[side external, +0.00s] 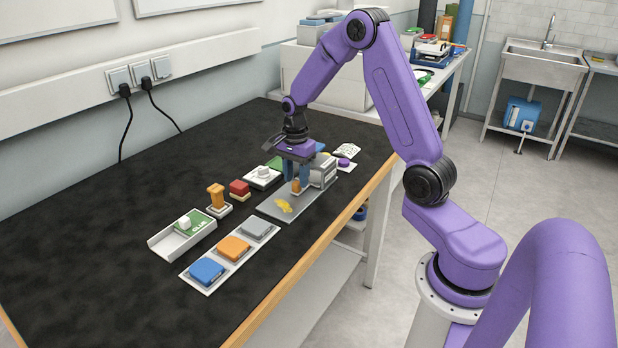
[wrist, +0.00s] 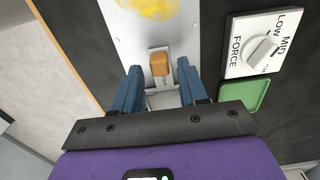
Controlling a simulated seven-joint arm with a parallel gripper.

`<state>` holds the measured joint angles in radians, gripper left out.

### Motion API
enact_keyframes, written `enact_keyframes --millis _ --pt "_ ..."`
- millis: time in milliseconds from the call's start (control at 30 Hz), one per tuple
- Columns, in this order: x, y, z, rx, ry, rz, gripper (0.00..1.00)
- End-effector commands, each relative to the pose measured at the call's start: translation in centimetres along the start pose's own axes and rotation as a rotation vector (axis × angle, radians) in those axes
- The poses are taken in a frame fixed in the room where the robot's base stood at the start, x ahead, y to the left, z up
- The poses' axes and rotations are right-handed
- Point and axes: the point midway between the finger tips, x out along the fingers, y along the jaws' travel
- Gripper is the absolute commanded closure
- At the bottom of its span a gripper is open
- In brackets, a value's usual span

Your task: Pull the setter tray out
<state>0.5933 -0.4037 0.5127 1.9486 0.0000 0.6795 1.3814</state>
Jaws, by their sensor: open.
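A tan knob (wrist: 160,64) stands on a small light plate (wrist: 165,84) with partly readable lettering ending in "TER"; I take this to be the setter tray. In the side view the knob (side external: 296,186) stands by the grey machine block (side external: 322,172), on a grey plate (side external: 272,207) with a yellow patch (wrist: 152,7). My gripper (wrist: 160,70) is open, with one blue finger on each side of the knob and a gap at both sides. In the side view my gripper (side external: 297,176) points down over the knob. Part of the plate is hidden by my gripper.
A white force dial box (wrist: 262,42) and green tray (wrist: 245,96) lie just right of my gripper in the wrist view. A red block (side external: 240,188), orange stamp (side external: 217,195), white glue tray (side external: 170,243) and coloured pads (side external: 234,248) stand left. The table's far left is clear.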

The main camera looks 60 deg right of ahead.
Motion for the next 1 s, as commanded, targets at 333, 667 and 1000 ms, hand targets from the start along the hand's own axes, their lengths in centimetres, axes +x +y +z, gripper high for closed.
enact_keyframes --millis 333,667,1000 --pt "0.8 0.0 0.0 0.0 0.0 0.001 0.57" --pt "1.5 0.1 0.0 0.0 0.0 0.002 0.57" --pt "2.2 0.1 0.0 0.0 0.0 0.002 0.57"
